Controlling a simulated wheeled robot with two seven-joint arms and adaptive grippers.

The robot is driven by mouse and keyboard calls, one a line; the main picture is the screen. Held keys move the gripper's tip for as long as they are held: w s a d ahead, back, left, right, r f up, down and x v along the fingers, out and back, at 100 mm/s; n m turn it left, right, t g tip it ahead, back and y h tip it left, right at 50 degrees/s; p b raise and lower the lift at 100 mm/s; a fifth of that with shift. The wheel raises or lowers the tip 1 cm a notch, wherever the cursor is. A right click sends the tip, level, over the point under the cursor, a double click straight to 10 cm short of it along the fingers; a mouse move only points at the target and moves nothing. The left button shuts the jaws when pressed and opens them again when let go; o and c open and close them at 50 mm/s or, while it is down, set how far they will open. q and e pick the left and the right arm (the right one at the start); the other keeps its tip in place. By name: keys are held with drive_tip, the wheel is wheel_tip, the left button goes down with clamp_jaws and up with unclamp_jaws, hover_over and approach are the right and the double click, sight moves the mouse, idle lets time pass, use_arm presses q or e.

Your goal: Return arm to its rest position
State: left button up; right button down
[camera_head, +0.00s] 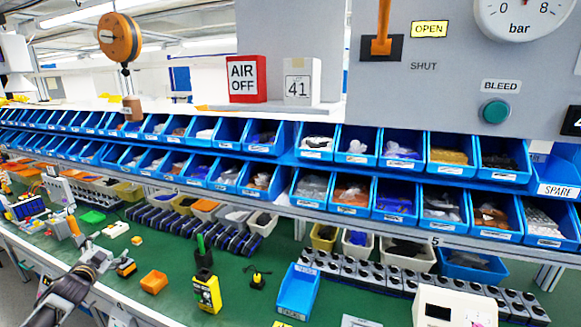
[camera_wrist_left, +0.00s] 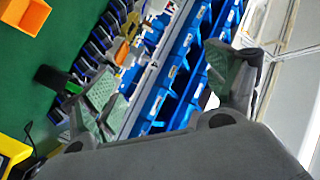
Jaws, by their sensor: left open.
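My left gripper (camera_head: 98,257) is at the lower left of the head view, over the front left part of the green bench. In the left wrist view its two green-padded fingers (camera_wrist_left: 168,85) are spread wide apart with nothing between them. The rotary switch's orange handle (camera_head: 382,35) stands upright on the grey panel (camera_head: 450,70), beside the OPEN label (camera_head: 430,29) and above the level of SHUT. The left gripper is far from the handle and does not touch it. My right gripper is in neither view.
Rows of blue bins (camera_head: 325,188) run behind the bench. A yellow device (camera_head: 207,292), an orange tray (camera_head: 154,282) and a blue bin (camera_head: 297,290) stand on the green mat (camera_head: 245,295). A green BLEED button (camera_head: 495,111) is on the panel.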

use_arm(q)
drive_tip(key=s+d+f+n+g, duration=0.15)
drive_tip(key=s+f, duration=0.25)
drive_tip(key=f, duration=0.9)
drive_tip(key=s+d+f+g, duration=0.25)
drive_tip(key=s+f, duration=0.25)
drive_tip(key=f, duration=0.8)
drive_tip(key=s+d+f+n+g+h, duration=0.15)
drive_tip(key=s+d+f, duration=0.25)
drive_tip(key=s+f, duration=0.45)
drive_tip(key=s+d+f+g, duration=0.25)
drive_tip(key=s+f, duration=0.35)
drive_tip(key=f, duration=0.6)
drive_tip(key=s+d+f+g+h+b, duration=0.1)
drive_tip(key=s+d+f+g, duration=0.1)
drive_tip(key=s+d+f, duration=0.6)
drive_tip(key=s+d+f+g+b, duration=0.2)
drive_tip(key=s+d+f, duration=0.7)
drive_tip(key=s, duration=1)
drive_tip(key=s+d+f+g+h+b, duration=0.1)
drive_tip(key=s+d+f+g, duration=0.1)
drive_tip(key=s+d+f, duration=0.6)
drive_tip(key=s+d, duration=0.1)
drive_tip(key=s, duration=0.4)
drive_tip(key=shift+s+d+f+n+g+h, duration=0.15)
drive_tip(key=shift+d+n+g+h, duration=0.1)
drive_tip(key=shift+n+g+h, duration=0.15)
